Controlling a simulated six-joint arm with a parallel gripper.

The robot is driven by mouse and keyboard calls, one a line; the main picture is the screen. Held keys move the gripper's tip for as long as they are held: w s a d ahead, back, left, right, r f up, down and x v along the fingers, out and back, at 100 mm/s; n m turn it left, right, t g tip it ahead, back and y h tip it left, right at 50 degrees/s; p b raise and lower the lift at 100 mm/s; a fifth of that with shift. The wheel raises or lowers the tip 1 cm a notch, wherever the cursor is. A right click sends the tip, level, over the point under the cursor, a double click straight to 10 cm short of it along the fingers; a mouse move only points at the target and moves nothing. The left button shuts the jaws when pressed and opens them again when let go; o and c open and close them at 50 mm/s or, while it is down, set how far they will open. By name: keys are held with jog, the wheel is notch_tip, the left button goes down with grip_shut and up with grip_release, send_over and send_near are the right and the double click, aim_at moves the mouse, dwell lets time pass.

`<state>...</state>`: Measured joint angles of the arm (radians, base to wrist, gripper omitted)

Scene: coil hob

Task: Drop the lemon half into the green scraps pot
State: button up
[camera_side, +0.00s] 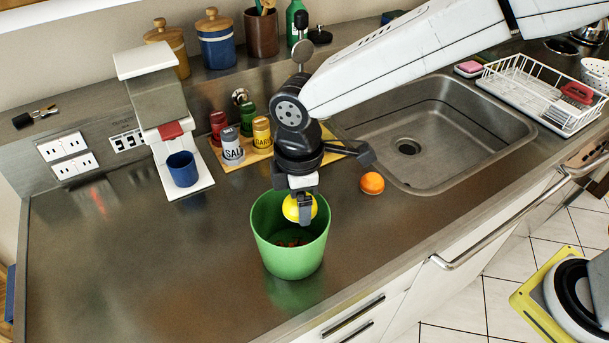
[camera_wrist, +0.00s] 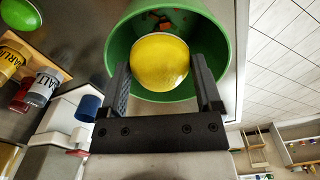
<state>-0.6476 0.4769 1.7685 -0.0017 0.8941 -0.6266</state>
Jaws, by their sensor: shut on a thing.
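The yellow lemon half (camera_side: 291,209) is held by my gripper (camera_side: 302,205) at the mouth of the green scraps pot (camera_side: 289,260). In the wrist view the lemon half (camera_wrist: 160,62) sits between the two dark fingers of my gripper (camera_wrist: 164,82), its rounded side facing the camera. The green pot (camera_wrist: 119,47) lies beyond it, with its opening around the lemon half in the picture. A few reddish scraps show inside the pot. The fingers partly hide the lemon half in the side view.
An orange fruit (camera_side: 372,183) lies right of the pot, near the sink (camera_side: 430,140). Behind the pot, spice jars stand on a wooden board (camera_side: 229,162). A white coffee machine (camera_side: 159,105) with a blue cup (camera_side: 183,168) stands behind left. The counter left of the pot is clear.

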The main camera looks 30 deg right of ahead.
jog(key=shift+f, duration=0.2)
jog(key=o, duration=1)
jog(key=shift+r, duration=0.1)
jog(key=shift+r, duration=3.85)
jog(key=shift+d, duration=0.1)
